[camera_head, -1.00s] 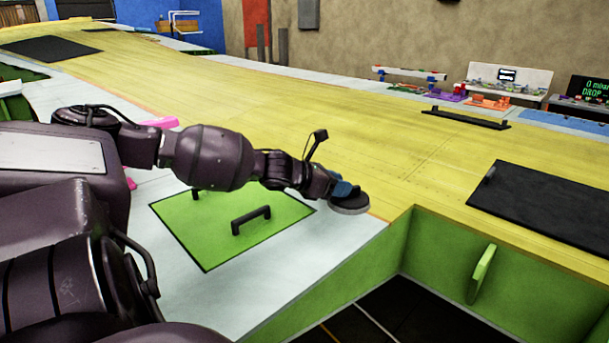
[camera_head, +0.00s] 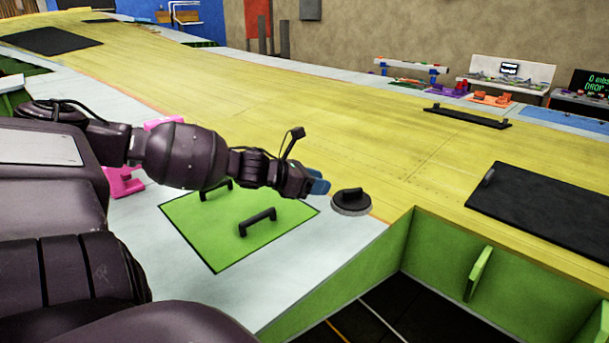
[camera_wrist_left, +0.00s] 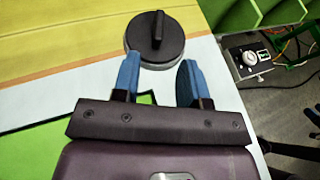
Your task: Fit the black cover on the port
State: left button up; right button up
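The black cover (camera_head: 351,199) is a round disc with a raised grip bar. It lies on the pale wing surface near the corner of the green-walled opening, with a grey rim showing around its lower edge. In the left wrist view the cover (camera_wrist_left: 155,44) lies just beyond the fingertips, its bar pointing roughly along the fingers. The port is not visible; I cannot tell whether the cover is fully seated. My left gripper (camera_head: 320,183) is beside the cover, to its left. In the left wrist view its blue fingers (camera_wrist_left: 160,75) are apart and empty. My right gripper is not in view.
A green panel (camera_head: 215,248) with two black handles lies left of the cover. A green-walled opening (camera_head: 440,240) drops away at the lower right. A black panel (camera_head: 545,208) lies on the yellow surface (camera_head: 330,130). A pink object (camera_head: 122,183) sits behind my left arm.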

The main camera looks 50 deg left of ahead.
pick_arm(q)
jog(key=shift+p+v, duration=0.75)
jog(key=shift+v, duration=0.8)
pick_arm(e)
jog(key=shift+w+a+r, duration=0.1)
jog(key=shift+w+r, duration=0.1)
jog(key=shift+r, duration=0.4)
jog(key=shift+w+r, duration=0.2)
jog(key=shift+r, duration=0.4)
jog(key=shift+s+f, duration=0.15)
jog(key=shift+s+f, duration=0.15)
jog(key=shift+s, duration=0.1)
